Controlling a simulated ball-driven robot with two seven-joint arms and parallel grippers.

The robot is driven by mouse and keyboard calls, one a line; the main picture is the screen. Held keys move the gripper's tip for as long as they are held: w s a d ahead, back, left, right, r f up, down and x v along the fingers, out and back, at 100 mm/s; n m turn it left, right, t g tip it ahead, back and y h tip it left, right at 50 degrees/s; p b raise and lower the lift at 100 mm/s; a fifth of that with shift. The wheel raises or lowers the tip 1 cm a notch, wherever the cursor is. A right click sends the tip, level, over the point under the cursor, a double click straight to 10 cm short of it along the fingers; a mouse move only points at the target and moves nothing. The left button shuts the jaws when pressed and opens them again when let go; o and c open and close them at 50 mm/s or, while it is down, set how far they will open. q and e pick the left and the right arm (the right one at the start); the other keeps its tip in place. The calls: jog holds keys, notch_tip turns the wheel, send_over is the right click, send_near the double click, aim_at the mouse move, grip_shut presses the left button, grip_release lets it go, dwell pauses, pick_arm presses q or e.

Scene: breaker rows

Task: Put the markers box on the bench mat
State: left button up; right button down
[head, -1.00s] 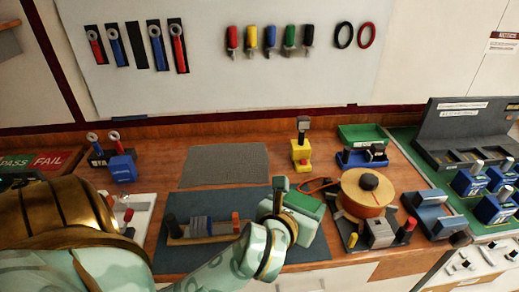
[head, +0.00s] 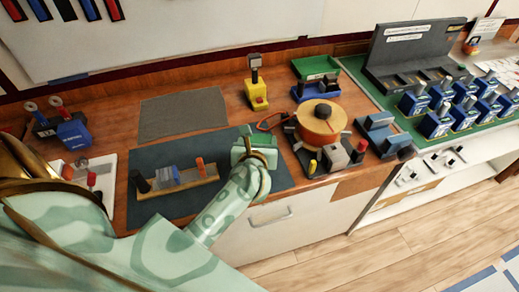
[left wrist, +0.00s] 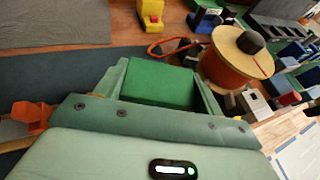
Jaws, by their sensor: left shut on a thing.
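A green box (head: 262,141), which I take to be the markers box, is between the fingers of my left gripper (head: 256,152). In the left wrist view the box (left wrist: 158,86) sits between the two pale green fingers, and the gripper is shut on it. The dark blue-grey bench mat (head: 215,153) lies on the wooden bench, and the box is over its right end. I cannot tell whether the box touches the mat. My right gripper is not in view.
A wooden rail with a black post and blocks (head: 176,181) lies on the mat, left of the gripper. An orange spool (head: 318,124) stands to the right. A grey textured mat (head: 182,113) behind is bare. A yellow device (head: 257,96) stands farther back.

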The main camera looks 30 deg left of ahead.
pick_arm(q)
jog(key=shift+w+f, duration=0.55)
jog(key=shift+f, duration=0.1)
jog(key=shift+w+f+b, duration=0.1)
jog(key=shift+f+b, duration=0.45)
jog(key=shift+f, duration=1.05)
jog(key=shift+f, duration=0.15)
jog(key=o, duration=1.2)
jog(key=shift+s+r, duration=0.25)
jog(key=p+v, duration=0.1)
jog(key=v, duration=1)
jog(key=shift+s+d, duration=0.2)
